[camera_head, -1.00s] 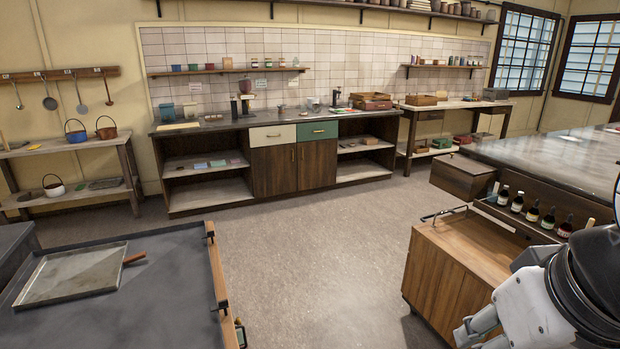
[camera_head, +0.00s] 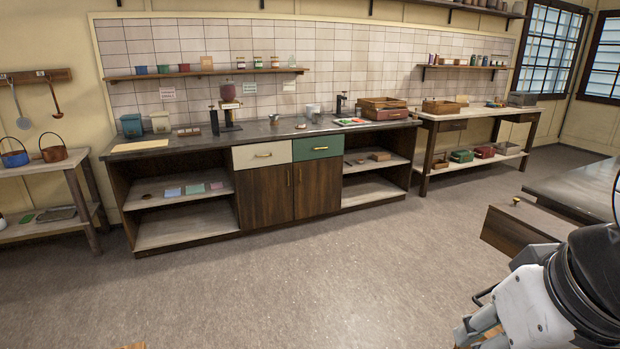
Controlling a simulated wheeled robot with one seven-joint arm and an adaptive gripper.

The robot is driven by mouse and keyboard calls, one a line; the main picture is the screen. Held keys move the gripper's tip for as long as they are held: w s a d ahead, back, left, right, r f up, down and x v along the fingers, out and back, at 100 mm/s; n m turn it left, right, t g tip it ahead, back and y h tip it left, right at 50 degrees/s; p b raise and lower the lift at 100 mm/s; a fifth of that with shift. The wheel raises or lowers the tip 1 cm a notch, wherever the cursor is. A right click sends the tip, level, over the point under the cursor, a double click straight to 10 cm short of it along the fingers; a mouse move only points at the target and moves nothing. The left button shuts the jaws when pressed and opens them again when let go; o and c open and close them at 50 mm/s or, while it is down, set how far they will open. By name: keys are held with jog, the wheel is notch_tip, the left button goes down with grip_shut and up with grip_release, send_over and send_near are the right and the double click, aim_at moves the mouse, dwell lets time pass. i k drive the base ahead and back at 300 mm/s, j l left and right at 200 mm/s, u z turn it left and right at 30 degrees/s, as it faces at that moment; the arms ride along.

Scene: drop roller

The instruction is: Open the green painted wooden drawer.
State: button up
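The green drawer (camera_head: 318,147) is shut, set under the dark countertop (camera_head: 190,142) of the long wooden cabinet. It has a brass handle on its front. A cream drawer (camera_head: 262,154), also shut, is directly to its left. Two dark wooden doors (camera_head: 291,193) are below both drawers. My arm shows at the lower right, with part of my gripper (camera_head: 476,332) at the bottom edge, well apart from the cabinet and nearer to me. The fingertips are not clear, so I cannot tell whether it is open or shut.
Open floor (camera_head: 330,270) lies between me and the cabinet. A side table (camera_head: 478,118) stands right of the cabinet, and a rack with pots (camera_head: 55,153) stands left. A wooden unit (camera_head: 515,228) and grey-topped table (camera_head: 580,185) are close on the right.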

aim_at(331, 145)
jog(key=i+j, duration=0.1)
jog(key=i, duration=3.95)
jog(key=i+z, duration=0.4)
jog(key=i, duration=0.15)
